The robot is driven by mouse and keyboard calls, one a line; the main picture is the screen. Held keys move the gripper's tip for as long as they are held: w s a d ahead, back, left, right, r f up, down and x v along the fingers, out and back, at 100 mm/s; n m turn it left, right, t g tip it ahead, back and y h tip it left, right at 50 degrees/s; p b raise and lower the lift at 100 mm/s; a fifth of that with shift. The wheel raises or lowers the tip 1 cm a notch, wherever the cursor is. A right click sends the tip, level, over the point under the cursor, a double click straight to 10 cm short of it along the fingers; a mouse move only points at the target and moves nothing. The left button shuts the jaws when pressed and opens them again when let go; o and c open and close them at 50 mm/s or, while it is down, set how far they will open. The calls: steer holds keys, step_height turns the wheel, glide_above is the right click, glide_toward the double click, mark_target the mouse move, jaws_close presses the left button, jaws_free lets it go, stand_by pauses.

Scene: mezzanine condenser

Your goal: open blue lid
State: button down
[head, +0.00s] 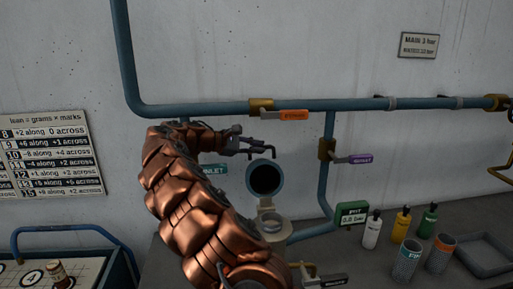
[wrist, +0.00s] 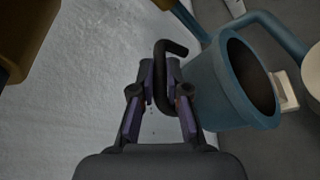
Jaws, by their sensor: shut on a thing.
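A round blue hollow piece, which looks like the blue lid (head: 250,180), stands tipped up with its dark inside facing outward. It sits just above a pale cup-like fitting (head: 268,215). In the wrist view the blue piece (wrist: 211,88) is right of my fingers, close beside them. My gripper (head: 254,146) is above the lid, near the wall. In the wrist view my gripper (wrist: 163,92) is shut on a black hooked bar (wrist: 159,62), whose bent end points right. Whether the bar touches or joins the lid cannot be told.
A blue pipe (head: 200,110) with a brass valve and orange handle (head: 294,115) runs behind. A purple-tagged handle (head: 360,158) is to the right. Small bottles (head: 401,226) and cups (head: 407,260) stand on the right bench. A board (head: 70,280) is at lower left.

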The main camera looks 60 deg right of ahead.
mark_target(258, 162)
steer(key=shift+s+a+b, duration=0.2)
steer(key=shift+a+b, duration=0.15)
steer(key=shift+b, duration=0.45)
steer(key=shift+s+a+r+m+h+b, duration=0.4)
steer(key=shift+s+a+m+b, duration=0.15)
steer(key=shift+b, duration=0.2)
steer(key=shift+s+a+r+m+h+b, duration=0.3)
steer(key=shift+s+a+r+m+b, duration=0.1)
steer(key=shift+a+b, duration=0.3)
steer(key=c, duration=1.2)
jaws_free()
steer(key=v, duration=1.2)
steer(key=shift+r, duration=0.15)
steer(key=shift+s, duration=0.1)
